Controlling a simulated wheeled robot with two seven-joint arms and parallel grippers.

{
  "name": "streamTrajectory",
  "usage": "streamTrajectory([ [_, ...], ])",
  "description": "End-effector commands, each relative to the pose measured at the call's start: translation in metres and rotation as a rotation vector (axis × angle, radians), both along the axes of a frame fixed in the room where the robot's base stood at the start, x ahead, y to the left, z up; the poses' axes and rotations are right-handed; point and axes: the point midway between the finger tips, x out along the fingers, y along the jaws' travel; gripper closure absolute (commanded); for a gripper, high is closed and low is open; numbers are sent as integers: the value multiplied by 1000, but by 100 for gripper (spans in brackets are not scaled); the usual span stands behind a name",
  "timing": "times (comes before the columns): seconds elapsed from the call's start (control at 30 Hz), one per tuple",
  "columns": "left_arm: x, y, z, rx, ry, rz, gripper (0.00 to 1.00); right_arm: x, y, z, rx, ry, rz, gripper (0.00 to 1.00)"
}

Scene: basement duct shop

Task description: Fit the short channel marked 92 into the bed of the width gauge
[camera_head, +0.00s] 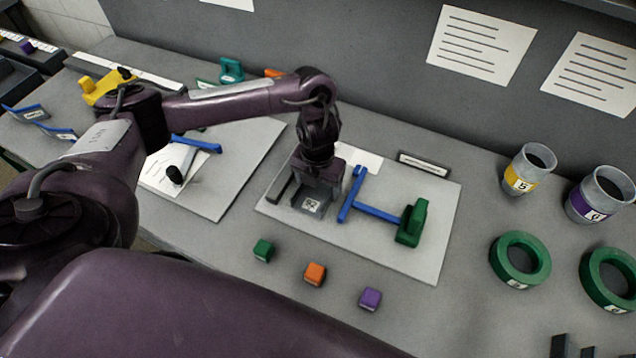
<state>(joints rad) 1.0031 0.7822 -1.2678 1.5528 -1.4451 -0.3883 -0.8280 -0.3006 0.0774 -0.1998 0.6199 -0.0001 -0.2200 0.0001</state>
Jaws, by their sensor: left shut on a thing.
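The short channel (311,205) is a small grey piece with a white label that reads 92. My left gripper (319,178) is shut on it from above, over the left part of a pale board. I cannot tell whether the channel touches the board. The width gauge (376,212) lies on this board just right of the channel, with a blue crossbar, a blue rail and a green block (412,222) at the rail's right end. A dark bar (281,184) lies left of the channel. My right gripper is not in view.
Green (263,250), orange (315,273) and purple (370,298) cubes sit in front of the pale board (432,262). Labelled cups (523,172) and green rings (520,259) stand at the right. Another board (215,200) with blue-handled tools lies left, partly behind my arm.

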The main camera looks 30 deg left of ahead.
Motion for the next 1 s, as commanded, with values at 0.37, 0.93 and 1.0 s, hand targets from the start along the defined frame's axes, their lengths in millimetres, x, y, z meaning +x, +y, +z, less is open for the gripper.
streamTrajectory([
  [0.37, 0, 0, 1, 0, -1, 0, 2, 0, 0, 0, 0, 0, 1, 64],
  [0.93, 2, 0, 45, 1, -7, -3, 2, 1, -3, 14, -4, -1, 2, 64],
  [1.0, 2, 1, 56, 1, -6, -1, 2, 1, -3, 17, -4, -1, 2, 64],
])
